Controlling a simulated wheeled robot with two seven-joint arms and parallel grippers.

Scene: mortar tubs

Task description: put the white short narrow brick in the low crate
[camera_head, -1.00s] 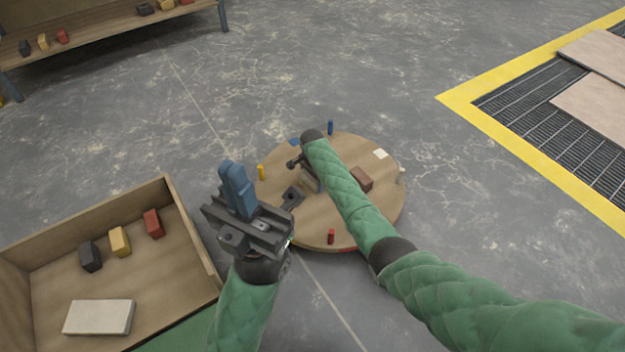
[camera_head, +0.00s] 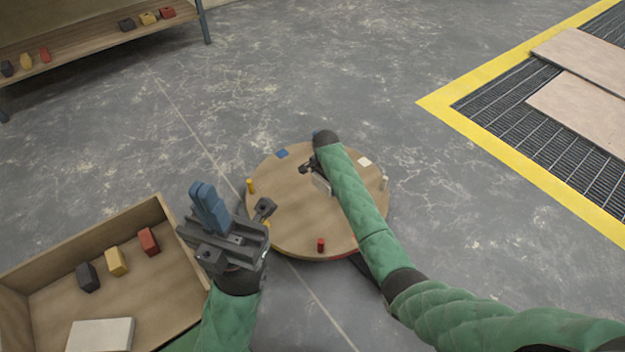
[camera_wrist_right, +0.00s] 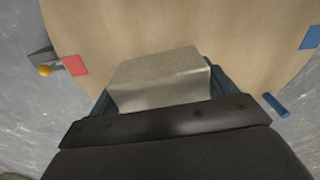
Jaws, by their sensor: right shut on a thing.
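My right gripper (camera_wrist_right: 158,88) is shut on a pale grey-white brick (camera_wrist_right: 158,80) over the round wooden table. In the head view only a small light side of this brick (camera_head: 321,184) shows beside my forearm; I cannot tell if it touches the table top. The low crate (camera_head: 185,240) is an open wooden box at the lower left. A black, a yellow and a red brick stand in it in a row, with a flat pale slab near its front. My left gripper (camera_head: 208,203) has its blue fingers together, empty, between crate and table.
The round table (camera_head: 290,220) carries coloured pegs at its edge, including a yellow peg (camera_head: 250,186) and red peg (camera_head: 320,245). A shelf (camera_head: 90,45) with small bricks stands at the upper left. A yellow-framed floor grate (camera_head: 500,115) lies at right. Floor between is clear.

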